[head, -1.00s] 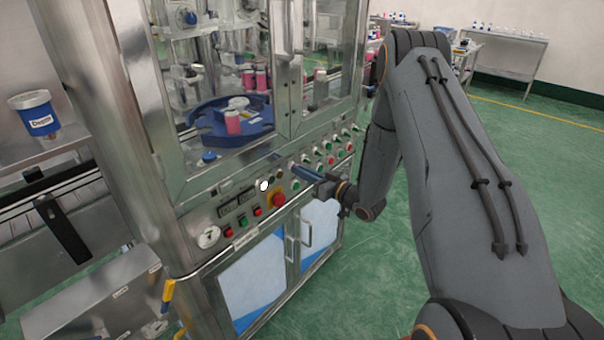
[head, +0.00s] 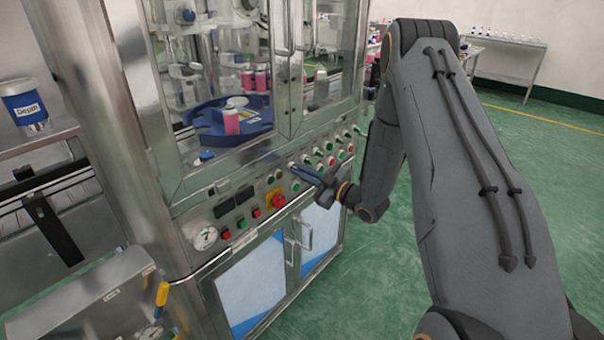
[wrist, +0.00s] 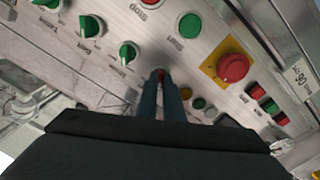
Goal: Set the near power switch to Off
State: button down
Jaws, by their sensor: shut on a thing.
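The near power switch (wrist: 161,76) is mostly hidden by my fingers in the wrist view; only a small reddish part shows between the tips. My gripper (wrist: 160,86) is shut on it at the control panel (wrist: 130,20). In the head view, my gripper (head: 295,168) reaches the panel from the right, and the switch is hidden there. I cannot read the switch's position directly. The two digital displays (head: 244,194) on the panel are dark, and the small round lamp (head: 270,180) beside them is unlit.
A red emergency-stop button on a yellow plate (wrist: 232,68) is close to the fingers. Green knobs (wrist: 128,53) and a green button (wrist: 190,25) are also near. The glass-fronted machine (head: 230,85) stands above the panel. Green floor is open at right.

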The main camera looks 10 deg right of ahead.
jog(key=shift+d, duration=0.15)
dwell(0.3)
jog(key=c, duration=1.9)
grip_release()
jog(key=shift+w, duration=0.1)
jog(key=b+v, duration=0.1)
jog(key=v, duration=0.6)
jog(key=shift+s+b, duration=0.35)
jog(key=shift+b, duration=0.05)
jog(key=shift+d, duration=0.15)
